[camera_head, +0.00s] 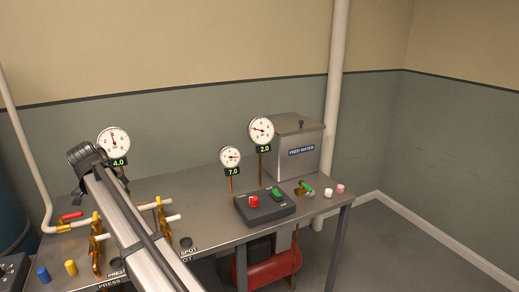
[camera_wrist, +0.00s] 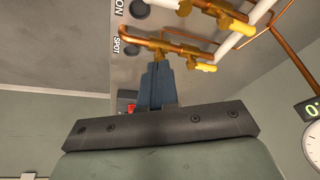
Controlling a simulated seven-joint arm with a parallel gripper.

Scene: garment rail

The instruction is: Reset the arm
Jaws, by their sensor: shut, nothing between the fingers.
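My gripper (camera_wrist: 157,70) shows in the wrist view with its two dark blue-grey fingers together and nothing between them. I cannot tell how far the fingertips are from the valves. In the head view my arm reaches from the bottom edge up to the left over the metal bench (camera_head: 210,200). The fingers cannot be made out there.
A white-faced gauge (camera_head: 113,140) reads 4.0 near my arm; gauges reading 7.0 (camera_head: 230,157) and 2.0 (camera_head: 261,130) stand further right. A FEED WATER tank (camera_head: 297,142), a button box (camera_head: 264,205) and brass valves (camera_head: 96,240) are on the bench. Floor at right is clear.

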